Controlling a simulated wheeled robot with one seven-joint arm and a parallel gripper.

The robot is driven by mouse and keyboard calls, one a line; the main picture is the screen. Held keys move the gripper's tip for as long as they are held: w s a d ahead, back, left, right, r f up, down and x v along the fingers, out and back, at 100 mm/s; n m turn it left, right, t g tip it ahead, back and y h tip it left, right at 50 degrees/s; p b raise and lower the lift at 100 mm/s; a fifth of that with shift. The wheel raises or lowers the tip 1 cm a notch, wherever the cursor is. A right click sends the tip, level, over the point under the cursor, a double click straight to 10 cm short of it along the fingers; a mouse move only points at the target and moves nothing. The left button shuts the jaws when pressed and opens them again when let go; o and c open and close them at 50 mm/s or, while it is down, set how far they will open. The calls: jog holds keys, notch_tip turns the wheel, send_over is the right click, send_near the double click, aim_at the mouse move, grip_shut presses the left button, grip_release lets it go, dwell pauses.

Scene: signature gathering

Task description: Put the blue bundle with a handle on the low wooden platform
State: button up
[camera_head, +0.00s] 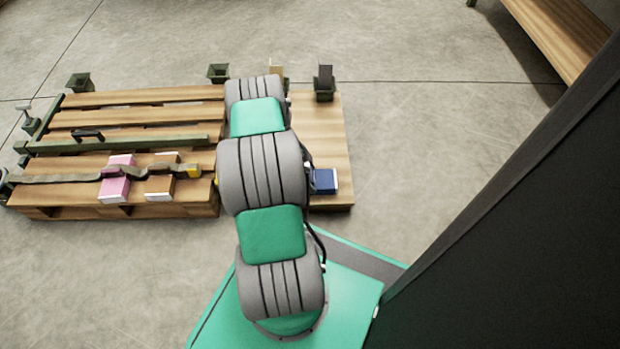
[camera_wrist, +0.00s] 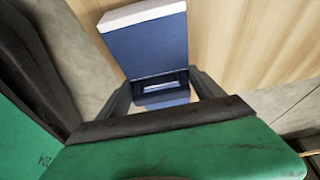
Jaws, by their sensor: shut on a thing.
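The blue bundle (camera_head: 325,181) shows beside my arm at the front right of the low wooden platform (camera_head: 328,130). In the wrist view the bundle (camera_wrist: 150,48) has a blue face, a pale end and a handle (camera_wrist: 163,88) on the near side. My gripper (camera_wrist: 163,84) is shut on the handle, one dark finger on each side. Smooth pale wood (camera_wrist: 245,40) lies behind the bundle in that view. I cannot tell whether the bundle touches it. My arm hides the gripper in the head view.
A slatted pallet (camera_head: 135,122) adjoins the smooth platform at left. It bears a pink bundle (camera_head: 115,185), a brown one (camera_head: 160,186) and a strap (camera_head: 60,178). A dark panel (camera_head: 530,220) rises at right.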

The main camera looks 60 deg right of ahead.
jog(key=shift+f, duration=0.1)
jog(key=o, duration=1.9)
jog(key=p+v, duration=0.5)
jog(key=v, duration=0.7)
jog(key=w+a+r+n+t, duration=0.3)
jog(key=w+a+r+n, duration=0.7)
jog(key=w+a+r, duration=0.5)
jog(key=s+a+r+n+t, duration=0.1)
jog(key=s+a+r+n, duration=0.1)
jog(key=a+r+n, duration=0.3)
jog(key=s+a+r+n+t+y, duration=0.1)
jog(key=s+a+r+n, duration=0.2)
jog(key=a, duration=1)
jog(key=s+a+r+n+t+y, duration=0.1)
jog(key=s+a+r+n, duration=0.1)
jog(key=a+r+n, duration=0.5)
jog(key=shift+s+a+n, duration=0.1)
jog(key=shift+a+n, duration=0.2)
jog(key=shift+n, duration=0.65)
jog(key=shift+s+a+n, duration=0.1)
jog(key=shift+a+n, duration=0.2)
jog(key=shift+n, duration=0.6)
jog(key=shift+a+n, duration=0.35)
jog(key=shift+n, duration=0.6)
